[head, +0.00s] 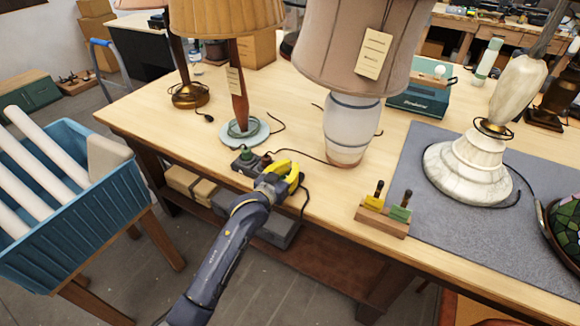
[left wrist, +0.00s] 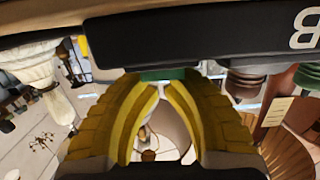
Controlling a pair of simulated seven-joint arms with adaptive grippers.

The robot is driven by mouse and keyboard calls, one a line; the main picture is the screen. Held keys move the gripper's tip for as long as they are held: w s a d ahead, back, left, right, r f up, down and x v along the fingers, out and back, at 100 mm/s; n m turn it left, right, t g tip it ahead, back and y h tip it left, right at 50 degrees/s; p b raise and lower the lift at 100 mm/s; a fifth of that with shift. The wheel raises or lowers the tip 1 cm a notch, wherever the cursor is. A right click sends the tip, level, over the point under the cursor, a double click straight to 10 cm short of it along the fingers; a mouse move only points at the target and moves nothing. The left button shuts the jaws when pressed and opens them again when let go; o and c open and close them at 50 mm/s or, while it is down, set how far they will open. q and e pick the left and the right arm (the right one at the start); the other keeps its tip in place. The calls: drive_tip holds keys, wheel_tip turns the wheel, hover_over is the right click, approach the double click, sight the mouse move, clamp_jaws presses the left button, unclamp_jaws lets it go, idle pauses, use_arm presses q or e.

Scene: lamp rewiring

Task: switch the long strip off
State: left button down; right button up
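A dark power strip (head: 243,168) lies near the front edge of the table, with a green-grey plug and a dark plug standing in it. Its right part is hidden behind my left gripper. My left gripper (head: 292,170) has yellow fingers at the strip's right end. In the left wrist view its fingertips (left wrist: 160,82) come together, with nothing seen held between them. A green patch (left wrist: 150,74) shows just beyond the tips; I cannot tell whether they touch it. My right gripper is not in view.
A white-bodied lamp (head: 351,125) and a lamp on a pale blue base (head: 245,134) stand behind the strip. Cords cross the tabletop. A blue crate (head: 75,205) stands left.

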use_arm(q)
drive_tip(key=shift+r, duration=0.1)
drive_tip(key=shift+w+d+r, duration=0.1)
drive_tip(key=shift+r, duration=0.5)
wheel_tip(320, 180, up, 3)
drive_tip(key=shift+w+d+f, duration=0.1)
drive_tip(key=shift+w, duration=0.05)
drive_tip(key=r+v, duration=0.2)
drive_tip(key=v, duration=0.7)
drive_tip(key=shift+r, duration=0.2)
drive_tip(key=shift+a+f, duration=0.1)
drive_tip(key=shift+a, duration=0.1)
